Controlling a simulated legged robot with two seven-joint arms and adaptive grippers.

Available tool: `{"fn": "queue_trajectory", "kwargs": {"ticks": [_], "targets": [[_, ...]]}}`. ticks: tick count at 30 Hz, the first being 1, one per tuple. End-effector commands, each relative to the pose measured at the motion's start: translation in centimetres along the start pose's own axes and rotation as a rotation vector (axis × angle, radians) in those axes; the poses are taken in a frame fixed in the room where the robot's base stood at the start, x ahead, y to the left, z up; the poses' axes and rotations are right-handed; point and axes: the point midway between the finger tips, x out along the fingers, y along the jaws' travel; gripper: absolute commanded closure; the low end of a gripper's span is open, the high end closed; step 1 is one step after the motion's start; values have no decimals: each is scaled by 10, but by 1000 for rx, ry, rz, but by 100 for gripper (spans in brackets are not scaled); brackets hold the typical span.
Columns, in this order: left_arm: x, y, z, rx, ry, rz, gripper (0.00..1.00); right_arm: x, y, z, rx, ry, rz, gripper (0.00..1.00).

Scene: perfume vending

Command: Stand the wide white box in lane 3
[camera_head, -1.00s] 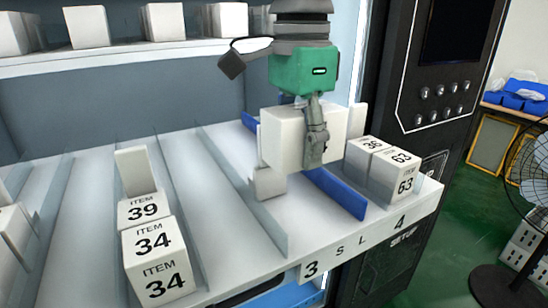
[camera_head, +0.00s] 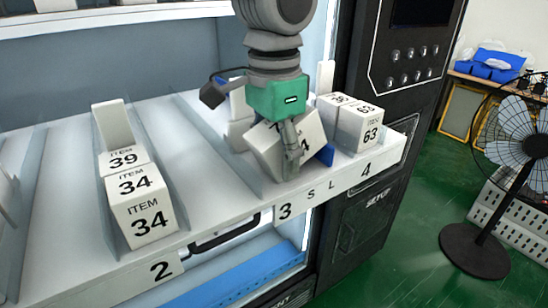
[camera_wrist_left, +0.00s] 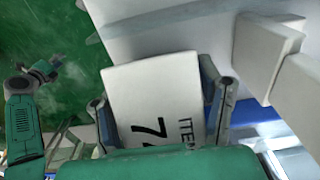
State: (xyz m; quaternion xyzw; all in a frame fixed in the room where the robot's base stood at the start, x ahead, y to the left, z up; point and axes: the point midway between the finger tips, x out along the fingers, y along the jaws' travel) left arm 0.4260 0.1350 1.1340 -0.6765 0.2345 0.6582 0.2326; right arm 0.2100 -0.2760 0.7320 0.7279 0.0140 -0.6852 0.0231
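The wide white box (camera_head: 262,152) is tilted in the head view, over the front part of lane 3, whose label 3 (camera_head: 285,211) is on the shelf edge. My left gripper (camera_head: 290,160) is shut on it from above, one finger on the near side. In the left wrist view the box (camera_wrist_left: 150,95), with dark ITEM print, sits between the two fingers (camera_wrist_left: 163,105). Whether its lower edge touches the lane floor is hidden. A small arm with a gripper (camera_wrist_left: 42,70), likely my right one, shows in the left wrist view; its fingers are too small to read.
A white block (camera_head: 238,134) is behind the held box.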

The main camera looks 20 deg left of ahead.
Motion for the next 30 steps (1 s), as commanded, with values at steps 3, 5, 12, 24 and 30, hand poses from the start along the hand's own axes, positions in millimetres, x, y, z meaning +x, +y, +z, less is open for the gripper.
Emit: {"fn": "queue_trajectory", "kwargs": {"ticks": [3,5,12,24,30], "targets": [[13,4,4,3,-28,6,32,2,0,0,1,0,0,69],[12,4,4,3,-27,6,32,2,0,0,1,0,1,69],[12,2,2,4,-19,8,32,2,0,0,1,-1,1,69],[10,2,3,3,-17,8,32,1,0,0,1,-1,0,69],[-10,2,2,2,-12,6,32,-2,0,0,1,-1,0,69]]}}
